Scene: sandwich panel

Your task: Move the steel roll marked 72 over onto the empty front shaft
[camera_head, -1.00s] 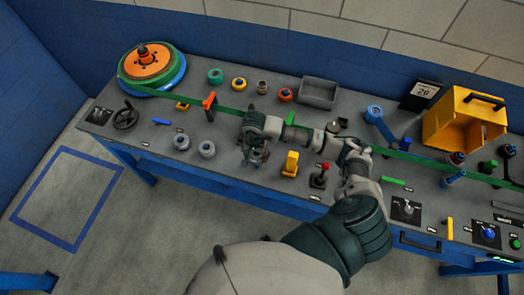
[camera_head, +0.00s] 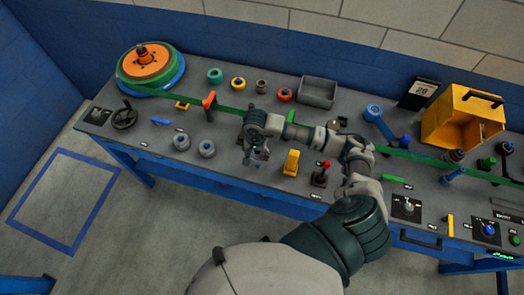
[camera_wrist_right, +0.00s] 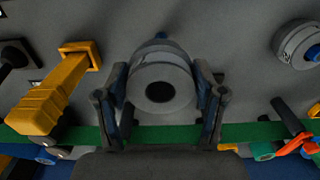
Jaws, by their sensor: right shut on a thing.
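My right gripper (camera_head: 255,157) is over the front middle of the bench, pointing down. In the right wrist view its two fingers stand on either side of a grey steel roll (camera_wrist_right: 155,72) and are shut on it. The roll's dark centre hole faces the camera; no marking on it can be read. A small blue tip (camera_wrist_right: 160,35) shows just beyond the roll's far edge; most of what it belongs to is hidden. In the head view the gripper largely hides the held roll. My left gripper is not in view.
Two grey rolls (camera_head: 207,148) (camera_head: 182,141) stand left of the gripper. A yellow lever (camera_head: 290,162) and a red-knobbed lever (camera_head: 321,172) stand close on its right. A green band (camera_head: 229,109) runs behind it from the orange-topped reel (camera_head: 150,60). A grey bin (camera_head: 317,92) is farther back.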

